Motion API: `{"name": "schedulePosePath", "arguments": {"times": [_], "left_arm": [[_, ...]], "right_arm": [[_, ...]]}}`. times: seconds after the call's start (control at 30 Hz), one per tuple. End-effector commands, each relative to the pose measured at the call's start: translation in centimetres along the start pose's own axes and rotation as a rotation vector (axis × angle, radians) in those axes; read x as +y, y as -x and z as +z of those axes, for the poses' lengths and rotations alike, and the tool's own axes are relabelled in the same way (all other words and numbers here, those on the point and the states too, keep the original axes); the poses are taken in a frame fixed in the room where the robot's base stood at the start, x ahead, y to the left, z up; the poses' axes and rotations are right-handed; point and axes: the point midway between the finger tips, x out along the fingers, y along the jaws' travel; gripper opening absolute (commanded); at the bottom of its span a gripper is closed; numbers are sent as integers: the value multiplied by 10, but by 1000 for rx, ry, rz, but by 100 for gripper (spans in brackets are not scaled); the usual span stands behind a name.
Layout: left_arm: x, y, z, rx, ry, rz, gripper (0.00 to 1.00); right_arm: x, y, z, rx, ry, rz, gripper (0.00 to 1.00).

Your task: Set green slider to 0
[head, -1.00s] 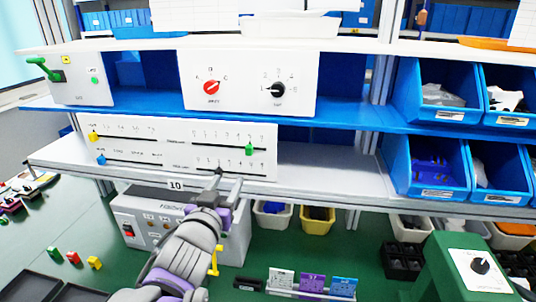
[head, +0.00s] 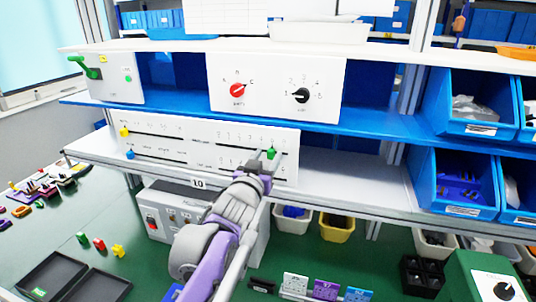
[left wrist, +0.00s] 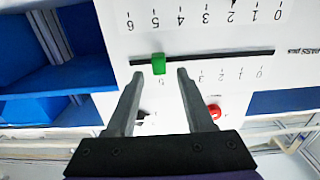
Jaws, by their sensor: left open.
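In the head view my left gripper (head: 263,161) is at the panel front, partly covering the lower scale. My right gripper is out of view.
A yellow slider (head: 125,132) and a blue slider (head: 130,154) sit at the panel's left. Above is a panel with a red knob (head: 237,90) and a black knob (head: 301,96). Blue bins (head: 458,185) stand at right. The shelf right of the panel is clear.

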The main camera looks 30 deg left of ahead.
Motion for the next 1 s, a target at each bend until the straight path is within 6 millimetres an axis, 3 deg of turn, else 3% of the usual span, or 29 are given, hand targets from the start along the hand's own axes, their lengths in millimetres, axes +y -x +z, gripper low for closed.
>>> {"name": "schedulePosePath", "arguments": {"times": [0.13,0.43,0.73,1.0], "left_arm": [[0,-10,0,0,0,0,52],[0,-11,1,-1,0,0,52],[0,-11,1,0,0,0,0],[0,-11,0,0,0,0,0]], "right_arm": [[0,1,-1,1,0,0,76],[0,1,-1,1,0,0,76],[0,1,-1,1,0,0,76],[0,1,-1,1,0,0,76]]}}
